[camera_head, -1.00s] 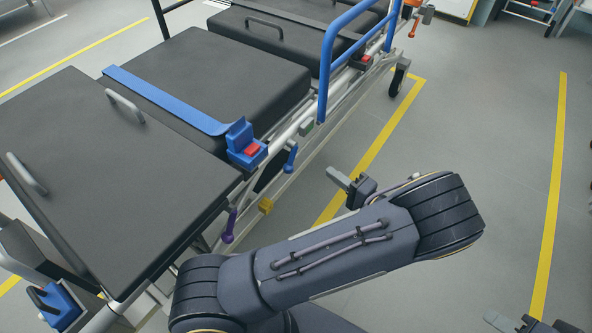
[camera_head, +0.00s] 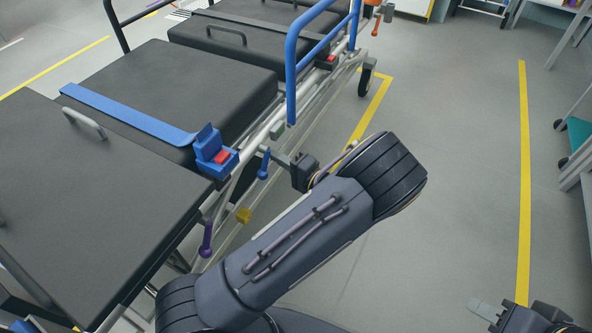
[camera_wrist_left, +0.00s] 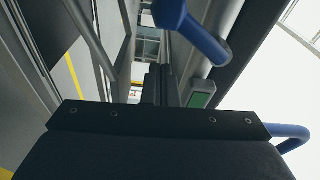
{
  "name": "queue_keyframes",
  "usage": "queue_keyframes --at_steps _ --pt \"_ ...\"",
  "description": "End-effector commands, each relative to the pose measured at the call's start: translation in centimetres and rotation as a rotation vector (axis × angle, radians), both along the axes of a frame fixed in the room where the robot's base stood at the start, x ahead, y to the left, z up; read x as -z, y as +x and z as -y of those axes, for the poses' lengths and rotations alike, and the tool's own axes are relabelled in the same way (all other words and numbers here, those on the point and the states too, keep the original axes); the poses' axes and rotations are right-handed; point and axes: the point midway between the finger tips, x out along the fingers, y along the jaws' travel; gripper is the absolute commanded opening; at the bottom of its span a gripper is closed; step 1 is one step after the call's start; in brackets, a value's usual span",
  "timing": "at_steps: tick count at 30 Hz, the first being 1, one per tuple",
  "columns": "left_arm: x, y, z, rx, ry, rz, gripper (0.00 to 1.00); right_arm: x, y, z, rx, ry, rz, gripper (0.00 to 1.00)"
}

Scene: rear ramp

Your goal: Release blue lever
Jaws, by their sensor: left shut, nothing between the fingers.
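The blue lever (camera_head: 264,164) hangs on the side frame of the stretcher, right of the belt buckle. In the left wrist view the blue lever (camera_wrist_left: 200,38) slants across the top, near the fingers and a little right of them. My left gripper (camera_head: 270,153) is shut and empty, with its tips close beside the lever's upper part. Its narrow fingers (camera_wrist_left: 158,84) also show in the left wrist view. I cannot tell whether they touch the lever. My right gripper (camera_head: 478,307) is at the lower right, far from the lever; its jaw state is unclear.
A green block (camera_wrist_left: 201,95) is beside the fingers. A blue buckle with a red button (camera_head: 221,157) and a blue side rail (camera_head: 291,80) are close by. The floor to the right is clear.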

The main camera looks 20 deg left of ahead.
Motion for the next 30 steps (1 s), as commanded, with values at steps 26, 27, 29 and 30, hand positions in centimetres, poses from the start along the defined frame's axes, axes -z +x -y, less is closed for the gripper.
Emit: queue_keyframes --at_steps 26,27,29,30 --pt "0.1 -4.0 0.7 0.002 0.001 -0.024 0.0 0.6 0.0 0.0 0.0 0.0 0.0 0.36" --pt "0.1 -4.1 0.7 0.002 0.002 -0.035 0.0 0.4 0.0 0.0 0.0 0.0 0.0 0.36" --pt "0.1 -4.1 0.7 0.002 0.003 -0.05 0.0 0.3 0.0 0.0 0.0 0.0 0.0 0.36" --pt "0.1 -4.2 0.6 0.002 0.003 -0.055 0.0 0.3 0.0 0.0 0.0 0.0 0.0 0.36"
